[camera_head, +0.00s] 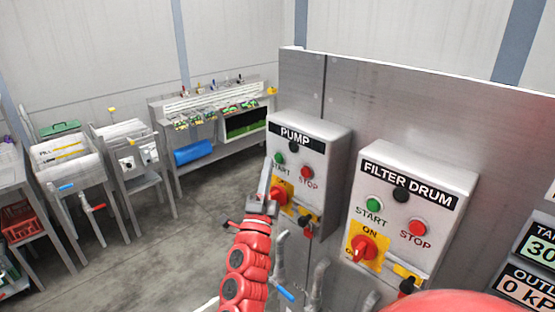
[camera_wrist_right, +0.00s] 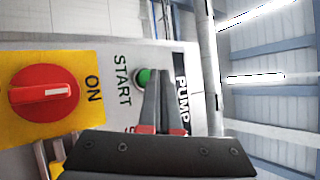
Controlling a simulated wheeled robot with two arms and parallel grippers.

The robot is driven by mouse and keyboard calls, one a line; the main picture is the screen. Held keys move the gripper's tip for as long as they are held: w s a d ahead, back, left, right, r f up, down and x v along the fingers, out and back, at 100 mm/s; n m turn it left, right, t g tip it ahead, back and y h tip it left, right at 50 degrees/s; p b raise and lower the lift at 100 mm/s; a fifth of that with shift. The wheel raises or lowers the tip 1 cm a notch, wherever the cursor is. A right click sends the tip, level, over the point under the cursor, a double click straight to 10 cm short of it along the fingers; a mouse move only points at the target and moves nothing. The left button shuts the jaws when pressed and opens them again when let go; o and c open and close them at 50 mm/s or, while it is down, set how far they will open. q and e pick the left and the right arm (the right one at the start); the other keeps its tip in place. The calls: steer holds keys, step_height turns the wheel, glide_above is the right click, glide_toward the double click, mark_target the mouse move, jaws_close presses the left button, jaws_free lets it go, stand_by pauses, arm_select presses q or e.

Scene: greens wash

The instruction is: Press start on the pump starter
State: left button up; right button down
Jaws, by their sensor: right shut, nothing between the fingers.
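The pump starter (camera_head: 335,140) is a grey box labelled PUMP on the metal panel. Its green start button (camera_head: 279,158) is at upper left, with a red stop button (camera_head: 306,173) to its right. Below is a red rotary switch on a yellow plate (camera_head: 283,192). My right gripper (camera_head: 265,172) is shut and empty, its fingers pointing up just left of and below the start button. In the right wrist view, the shut fingertips (camera_wrist_right: 158,78) are beside the green button (camera_wrist_right: 143,77) and partly overlap it. I cannot tell whether they touch. My left gripper is not in view.
A similar starter labelled FILTER DRUM (camera_head: 410,205) is mounted close on the right. Pipes and a blue-handled valve (camera_head: 284,292) stand below the boxes. Steel benches (camera_head: 175,150) line the back and left. Open floor (camera_head: 165,235) lies left of my arm.

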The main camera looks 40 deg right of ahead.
stand_by(0.4)
steer(key=shift+d+b, duration=0.45)
steer(key=shift+b, duration=0.1)
steer(key=shift+d+b, duration=0.4)
steer(key=shift+d, duration=0.05)
stand_by(0.5)
steer(key=shift+a, duration=0.85)
steer(key=a, duration=0.1)
steer(key=a+p, duration=0.1)
steer(key=a, duration=0.3)
steer(key=shift+s+p, duration=0.25)
steer(key=shift+p, duration=0.05)
